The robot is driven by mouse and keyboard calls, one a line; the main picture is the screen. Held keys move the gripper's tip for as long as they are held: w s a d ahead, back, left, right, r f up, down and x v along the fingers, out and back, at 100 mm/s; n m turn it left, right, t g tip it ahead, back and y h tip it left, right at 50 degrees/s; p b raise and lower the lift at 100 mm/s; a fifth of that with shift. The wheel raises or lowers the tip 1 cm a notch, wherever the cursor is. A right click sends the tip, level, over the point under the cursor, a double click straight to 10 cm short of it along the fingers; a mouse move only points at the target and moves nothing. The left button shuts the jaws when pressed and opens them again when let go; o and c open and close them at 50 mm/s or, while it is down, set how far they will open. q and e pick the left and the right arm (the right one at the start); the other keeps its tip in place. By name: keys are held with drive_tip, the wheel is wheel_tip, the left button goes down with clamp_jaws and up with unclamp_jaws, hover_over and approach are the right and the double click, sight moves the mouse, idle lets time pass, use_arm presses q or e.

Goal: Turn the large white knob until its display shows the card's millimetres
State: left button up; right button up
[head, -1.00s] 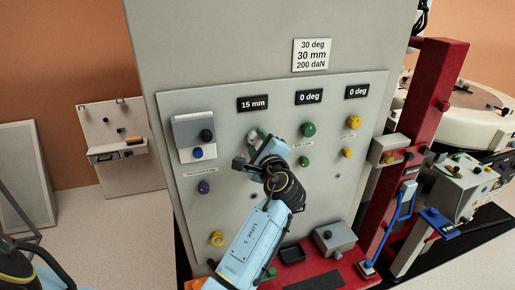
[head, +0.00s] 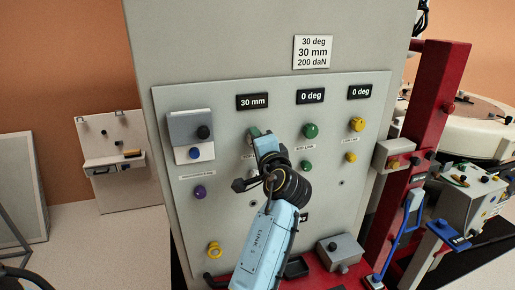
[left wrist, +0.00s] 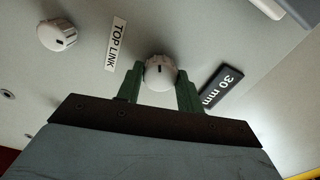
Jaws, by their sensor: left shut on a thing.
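The white knob (left wrist: 160,72) sits on the grey panel (head: 225,125), below the display (head: 252,102), which reads 30 mm; the display also shows in the left wrist view (left wrist: 221,87). The white card (head: 312,52) above reads 30 deg, 30 mm, 200 daN. My left gripper (left wrist: 158,82) is shut on the knob, one green finger on each side. In the head view my left gripper (head: 258,138) largely hides the knob. A dark mark shows on the knob's face. My right gripper is not in view.
A second white knob (left wrist: 57,35) lies beyond the TOP LINK label (left wrist: 117,43). Green knobs (head: 310,131) and yellow knobs (head: 357,124) stand to the right under displays reading 0 deg. A grey block (head: 190,128) with black and blue knobs projects at left. A red post (head: 432,110) stands right.

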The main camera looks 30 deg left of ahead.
use_arm(q)
drive_tip(key=shift+n, duration=0.4)
drive_tip(key=o, duration=1)
drive_tip(key=b+v, duration=0.1)
drive_tip(key=v, duration=0.6)
drive_tip(key=shift+s+d, duration=0.15)
drive_tip(key=shift+s, duration=0.1)
